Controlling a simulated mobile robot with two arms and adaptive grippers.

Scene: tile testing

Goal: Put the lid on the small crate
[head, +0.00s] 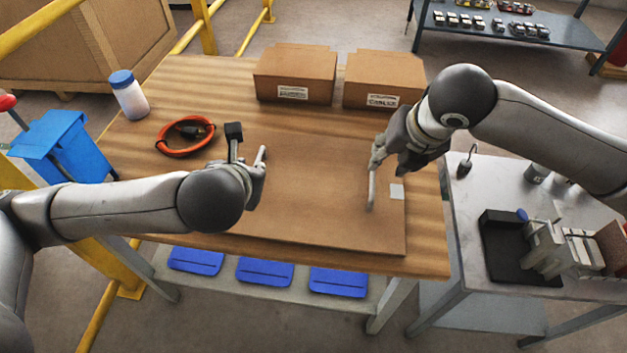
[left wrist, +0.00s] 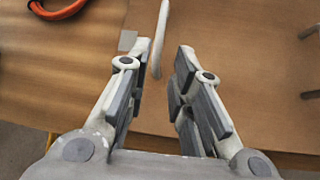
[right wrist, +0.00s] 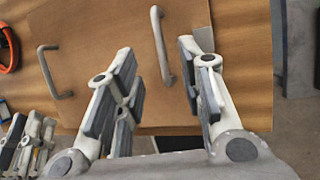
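The lid is a flat brown panel (head: 320,225) with two pale bar handles, lying flat on the wooden workbench. The right handle (head: 372,190) stands below my right gripper (head: 377,158); in the right wrist view this handle (right wrist: 162,45) shows between the open, empty fingers (right wrist: 160,65). My left gripper (head: 252,172) is over the panel's left part; in the left wrist view the left handle (left wrist: 160,40) shows between its open fingers (left wrist: 155,62). A wooden crate (head: 100,45) stands at the far left; I cannot tell if it is the small crate.
Two cardboard boxes (head: 295,75) (head: 385,80) stand at the bench's back edge. A red cable coil (head: 185,150) and a white bottle (head: 130,100) are at the left. A grey side table (head: 460,210) stands at the right.

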